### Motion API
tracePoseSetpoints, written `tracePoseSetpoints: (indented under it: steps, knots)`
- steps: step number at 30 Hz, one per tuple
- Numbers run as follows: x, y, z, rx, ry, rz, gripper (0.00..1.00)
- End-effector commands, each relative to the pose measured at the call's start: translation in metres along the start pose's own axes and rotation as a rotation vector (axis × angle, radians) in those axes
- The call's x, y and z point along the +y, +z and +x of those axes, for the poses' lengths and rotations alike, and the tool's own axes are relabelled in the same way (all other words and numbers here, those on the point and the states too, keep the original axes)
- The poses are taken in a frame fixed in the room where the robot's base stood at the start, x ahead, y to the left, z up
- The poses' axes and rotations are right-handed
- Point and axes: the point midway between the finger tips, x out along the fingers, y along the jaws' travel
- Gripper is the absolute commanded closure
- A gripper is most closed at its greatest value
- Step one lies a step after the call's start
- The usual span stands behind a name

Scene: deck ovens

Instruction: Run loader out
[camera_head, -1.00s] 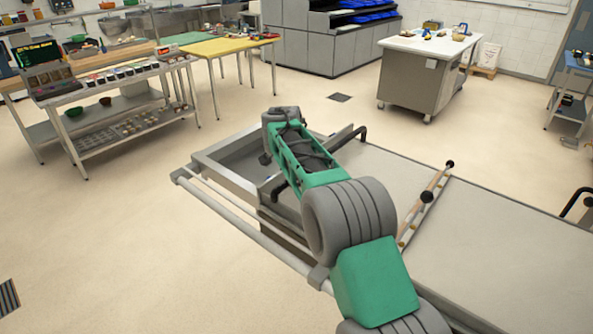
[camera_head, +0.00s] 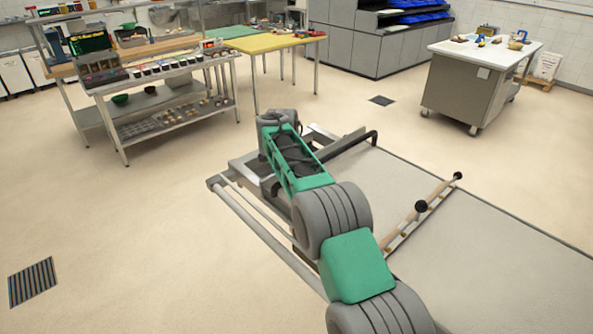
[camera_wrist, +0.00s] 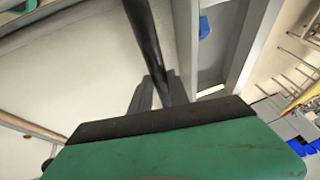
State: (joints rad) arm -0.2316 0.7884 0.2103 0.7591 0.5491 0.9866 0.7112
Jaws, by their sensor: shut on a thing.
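The loader (camera_head: 470,235) is a wide, pale flat bed that fills the lower right of the head view. A black handle bar (camera_head: 361,142) curves at its far left end. It also crosses the wrist view as a dark rod (camera_wrist: 146,42). In the wrist view my gripper (camera_wrist: 160,90) is shut on this handle, with grey fingers beside the rod. In the head view my arm hides the fingers. The pale bed also shows at the left of the wrist view (camera_wrist: 60,75).
A metal frame with a side rail (camera_head: 255,225) runs along the loader's left. A wooden rod with black knobs (camera_head: 432,198) lies across the bed. A shelved work table (camera_head: 165,100), yellow table (camera_head: 265,43) and wheeled cabinet (camera_head: 470,85) stand beyond. Floor at left is clear around a grate (camera_head: 32,282).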

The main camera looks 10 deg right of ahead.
Motion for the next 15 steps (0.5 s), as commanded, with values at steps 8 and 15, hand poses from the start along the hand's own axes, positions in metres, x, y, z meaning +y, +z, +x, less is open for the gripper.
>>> tracePoseSetpoints:
  steps: [8,15]
  knots:
    - [-0.0026,-0.0024,-0.0026,0.008,-0.009,0.003,1.00]
    - [-0.0026,0.0003,-0.0020,0.004,-0.006,-0.001,0.59]
